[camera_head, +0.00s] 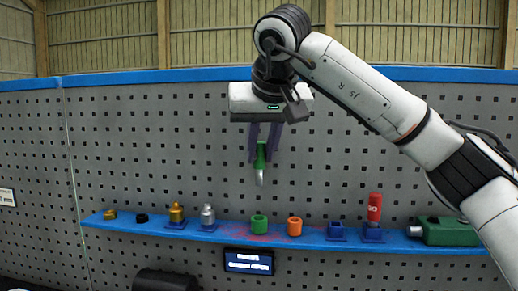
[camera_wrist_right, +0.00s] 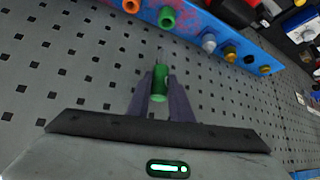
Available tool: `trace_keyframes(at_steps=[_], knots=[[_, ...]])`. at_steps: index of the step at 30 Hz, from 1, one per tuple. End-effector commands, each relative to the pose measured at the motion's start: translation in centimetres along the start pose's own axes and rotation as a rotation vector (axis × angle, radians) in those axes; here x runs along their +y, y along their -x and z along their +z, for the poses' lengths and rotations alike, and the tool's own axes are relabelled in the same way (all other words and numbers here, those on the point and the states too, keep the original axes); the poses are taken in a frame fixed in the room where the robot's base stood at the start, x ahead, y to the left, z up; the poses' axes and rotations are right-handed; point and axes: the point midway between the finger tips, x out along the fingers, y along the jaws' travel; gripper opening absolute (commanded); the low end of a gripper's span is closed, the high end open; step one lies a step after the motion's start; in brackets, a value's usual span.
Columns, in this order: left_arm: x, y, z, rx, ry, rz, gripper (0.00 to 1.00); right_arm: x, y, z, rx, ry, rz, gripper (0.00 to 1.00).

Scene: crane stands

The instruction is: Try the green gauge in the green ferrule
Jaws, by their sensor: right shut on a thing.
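My right gripper (camera_head: 263,156) is shut on the green gauge (camera_head: 260,158), which has a green handle and a thin silver tip pointing down. It hangs upright in front of the pegboard, above the blue shelf. The green ferrule (camera_head: 259,225) stands on the shelf below it, and the gauge tip is clearly apart from it. In the right wrist view the gauge (camera_wrist_right: 159,84) sits between the fingers (camera_wrist_right: 160,97), with the green ferrule (camera_wrist_right: 167,17) beyond its tip. My left gripper is not in view.
The blue shelf (camera_head: 150,226) also holds an orange ferrule (camera_head: 294,226), a silver piece (camera_head: 207,215), a brass piece (camera_head: 176,213), a black ring (camera_head: 142,218), a red piece (camera_head: 375,207) in a blue holder, an empty blue holder (camera_head: 336,231) and a green case (camera_head: 450,231).

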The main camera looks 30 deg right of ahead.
Motion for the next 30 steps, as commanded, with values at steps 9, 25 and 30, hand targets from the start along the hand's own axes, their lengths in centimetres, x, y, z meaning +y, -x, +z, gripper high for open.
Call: trace_keyframes(at_steps=[9,25,30], knots=[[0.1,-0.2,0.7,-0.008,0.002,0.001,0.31,0.0,-0.4,0.6,-0.001,-0.011,0.008,0.0],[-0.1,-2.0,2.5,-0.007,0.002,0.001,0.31,0.0,-4.0,3.6,-0.001,-0.011,0.008,0.0],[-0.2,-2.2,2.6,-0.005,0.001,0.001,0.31,0.0,-4.4,3.9,-0.001,-0.012,0.007,0.0]])
